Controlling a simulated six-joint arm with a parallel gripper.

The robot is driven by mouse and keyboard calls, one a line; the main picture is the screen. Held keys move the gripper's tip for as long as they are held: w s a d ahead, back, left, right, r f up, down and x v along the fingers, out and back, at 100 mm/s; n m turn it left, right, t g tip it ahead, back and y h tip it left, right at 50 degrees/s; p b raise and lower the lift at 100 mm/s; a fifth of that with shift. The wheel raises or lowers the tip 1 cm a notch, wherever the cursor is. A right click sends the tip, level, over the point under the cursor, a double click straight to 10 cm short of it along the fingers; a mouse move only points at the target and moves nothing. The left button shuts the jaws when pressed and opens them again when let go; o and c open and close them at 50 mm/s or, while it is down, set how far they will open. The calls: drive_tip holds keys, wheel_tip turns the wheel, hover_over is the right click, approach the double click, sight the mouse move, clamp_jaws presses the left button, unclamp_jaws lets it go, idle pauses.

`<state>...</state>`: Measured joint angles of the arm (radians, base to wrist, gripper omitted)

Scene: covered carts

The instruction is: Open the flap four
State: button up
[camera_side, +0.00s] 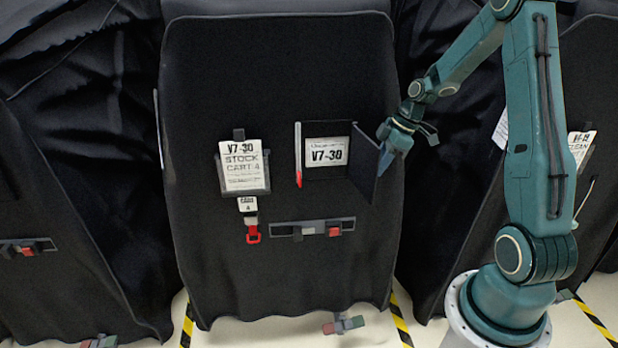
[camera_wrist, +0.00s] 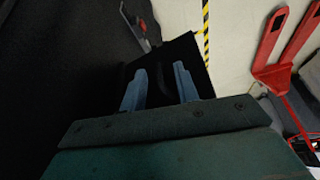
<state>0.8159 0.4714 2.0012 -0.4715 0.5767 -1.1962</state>
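The flap (camera_side: 366,166) is a black panel on the covered cart with the V7-30 cards. It stands swung out at the right of a dark recess, and a white V7-30 card (camera_side: 326,152) shows inside. My gripper (camera_side: 385,160) is at the flap's outer right side; whether it touches is unclear. In the wrist view, the two blue fingers of my gripper (camera_wrist: 158,85) are apart. A black panel, apparently the flap (camera_wrist: 188,48), lies beyond them. A dark curved piece shows between the fingers, not clearly gripped.
A STOCK CART 4 card (camera_side: 242,168) hangs left of the recess, above a red-ended tag (camera_side: 252,235). A grey bar with a red block (camera_side: 312,229) is below. Other covered carts stand on both sides. A red forked object (camera_wrist: 275,60) stands on the pale floor.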

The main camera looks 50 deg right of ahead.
drive_tip(key=v, duration=1.3)
drive_tip(key=shift+r, duration=0.25)
drive_tip(key=s+a+r+m+h, duration=0.1)
drive_tip(key=a+r+m, duration=0.15)
drive_tip(key=a, duration=0.55)
drive_tip(key=s+a+r+m+h, duration=0.1)
drive_tip(key=a+r, duration=0.2)
drive_tip(key=a, duration=0.6)
drive_tip(key=s+a+m+t, duration=0.2)
drive_tip(key=s+a+m, duration=0.2)
drive_tip(key=s+a, duration=0.5)
drive_tip(key=shift+s+h, duration=0.4)
drive_tip(key=shift+s, duration=1.1)
drive_tip(key=shift+f, duration=0.1)
